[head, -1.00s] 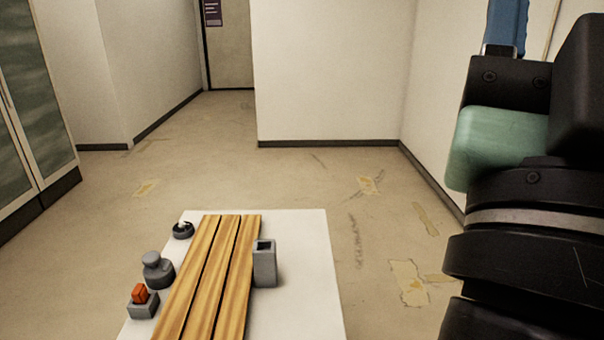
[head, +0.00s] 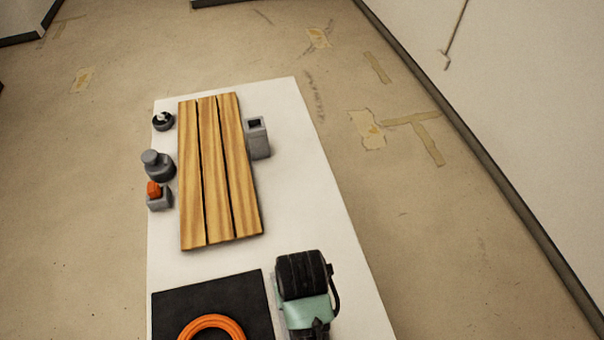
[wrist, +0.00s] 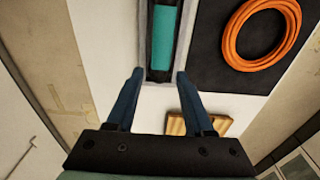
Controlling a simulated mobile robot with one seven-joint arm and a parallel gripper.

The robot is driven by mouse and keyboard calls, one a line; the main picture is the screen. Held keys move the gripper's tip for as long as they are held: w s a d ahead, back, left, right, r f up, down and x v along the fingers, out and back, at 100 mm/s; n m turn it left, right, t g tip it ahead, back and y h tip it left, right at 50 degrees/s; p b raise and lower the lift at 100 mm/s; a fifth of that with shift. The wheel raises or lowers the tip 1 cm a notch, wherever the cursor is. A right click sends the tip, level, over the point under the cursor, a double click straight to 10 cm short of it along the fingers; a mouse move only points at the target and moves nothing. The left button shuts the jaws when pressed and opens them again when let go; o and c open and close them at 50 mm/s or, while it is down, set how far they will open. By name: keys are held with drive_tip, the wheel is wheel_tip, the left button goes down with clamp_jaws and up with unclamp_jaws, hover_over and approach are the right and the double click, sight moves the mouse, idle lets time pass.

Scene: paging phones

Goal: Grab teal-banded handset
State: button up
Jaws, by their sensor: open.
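In the wrist view, a dark handset with a teal band (wrist: 165,38) lies in a narrow grey-walled holder (wrist: 144,40). The top of the picture cuts both off. My gripper (wrist: 158,74) is open, with its two blue fingers apart. The fingertips appear on either side of the holder's near end, and nothing is held. I cannot tell how far above the holder they are. In the head view my teal and black wrist covers the handset, and only a sliver of the holder's edge shows.
A white table (head: 300,200) carries a black mat (head: 240,285) with an orange coil (head: 212,322) beside the holder. Wooden planks (head: 218,170) lie farther off. A grey hollow block (head: 257,138), a grey weight (head: 158,167) and an orange-topped block (head: 157,195) flank them.

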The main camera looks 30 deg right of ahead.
drive_tip(key=shift+s+a+f+g, duration=0.25)
drive_tip(key=shift+s+f, duration=0.25)
drive_tip(key=shift+f, duration=0.1)
drive_tip(key=shift+s+a+f+g, duration=0.25)
drive_tip(key=shift+s+f, duration=0.25)
drive_tip(key=shift+f, duration=0.05)
wheel_tip(320, 180, down, 6)
drive_tip(key=shift+w+r, duration=0.15)
drive_tip(key=shift+r, duration=0.1)
drive_tip(key=shift+w+d+f+p, duration=0.15)
drive_tip(key=shift+f+p, duration=0.1)
drive_tip(key=shift+f, duration=1.25)
drive_tip(key=shift+w+d+f+p, duration=0.15)
drive_tip(key=shift+f+p, duration=0.1)
drive_tip(key=shift+f, duration=1.2)
drive_tip(key=shift+a, duration=0.1)
clamp_jaws()
